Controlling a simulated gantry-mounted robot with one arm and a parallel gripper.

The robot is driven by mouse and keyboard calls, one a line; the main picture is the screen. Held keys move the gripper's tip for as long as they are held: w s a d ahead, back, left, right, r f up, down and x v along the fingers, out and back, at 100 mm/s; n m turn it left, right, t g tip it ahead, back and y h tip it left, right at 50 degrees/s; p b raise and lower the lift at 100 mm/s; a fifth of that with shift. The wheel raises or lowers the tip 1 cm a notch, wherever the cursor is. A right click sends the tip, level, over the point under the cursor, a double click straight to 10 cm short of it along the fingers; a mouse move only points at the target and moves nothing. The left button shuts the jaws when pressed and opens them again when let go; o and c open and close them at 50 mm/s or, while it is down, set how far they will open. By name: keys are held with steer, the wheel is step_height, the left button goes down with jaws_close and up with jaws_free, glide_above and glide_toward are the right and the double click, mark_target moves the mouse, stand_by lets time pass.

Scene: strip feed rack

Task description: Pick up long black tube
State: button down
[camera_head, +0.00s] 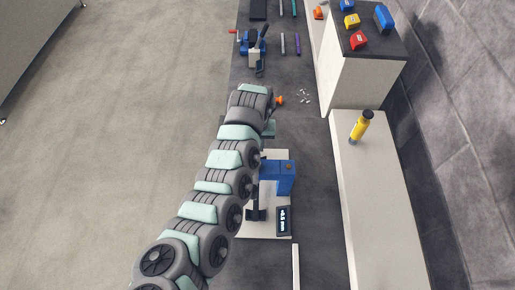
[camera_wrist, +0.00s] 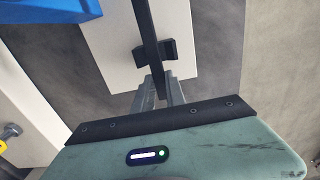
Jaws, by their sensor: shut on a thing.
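The long black tube (camera_wrist: 146,25) runs from the top edge of the wrist view down between the fingers of my gripper (camera_wrist: 160,92). My gripper is shut on the tube near its lower end in that view. The tube passes over a black support block (camera_wrist: 170,50) on a white plate (camera_wrist: 112,60); I cannot tell whether it touches the block. In the head view my arm hides most of the tube, and the fingertips cannot be made out.
A blue device (camera_head: 279,174) stands on the white plate, with a display (camera_head: 284,219) nearby. A yellow bottle (camera_head: 360,127) stands on the white ledge (camera_head: 385,200) to the right. A blue vise (camera_head: 252,48), small metal parts (camera_head: 304,96) and coloured rods (camera_head: 298,44) are on the dark bench.

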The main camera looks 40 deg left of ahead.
steer(key=shift+r, duration=0.45)
steer(key=s+a+b, duration=0.4)
steer(key=s+a, duration=0.8)
steer(key=a, duration=0.1)
steer(key=shift+a+r, duration=0.2)
steer(key=shift+r, duration=0.15)
steer(key=shift+f, duration=0.2)
steer(key=shift+s+f, duration=0.1)
steer(key=shift+f, duration=0.35)
steer(key=s+a+b, duration=0.3)
steer(key=s+a, duration=0.5)
steer(key=a, duration=0.1)
steer(key=shift+s+a, duration=0.3)
